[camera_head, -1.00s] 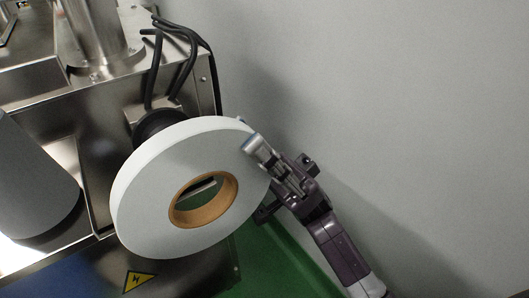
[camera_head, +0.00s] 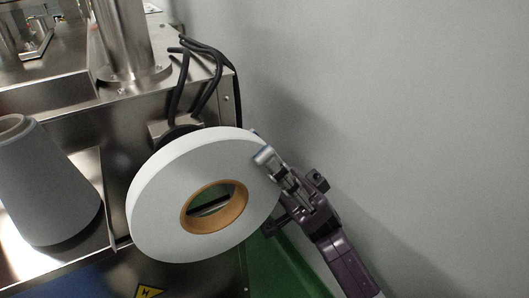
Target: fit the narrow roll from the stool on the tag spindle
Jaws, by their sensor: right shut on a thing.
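The narrow roll (camera_head: 160,205) is a white ring with a brown cardboard core, held on edge in front of the steel machine. My right gripper (camera_head: 268,162) is shut on the roll's upper right rim. A dark slot-like shape shows through the core hole, and I cannot tell whether it is the tag spindle. A dark round part behind the roll's top edge is mostly hidden. The stool and my left gripper are not in view.
A grey cone (camera_head: 42,185) stands on the machine's steel shelf at the left. Black cables (camera_head: 190,80) hang down behind the roll, near a steel column (camera_head: 124,40). A yellow warning sign (camera_head: 149,292) is below. A plain grey wall (camera_head: 400,120) fills the right side.

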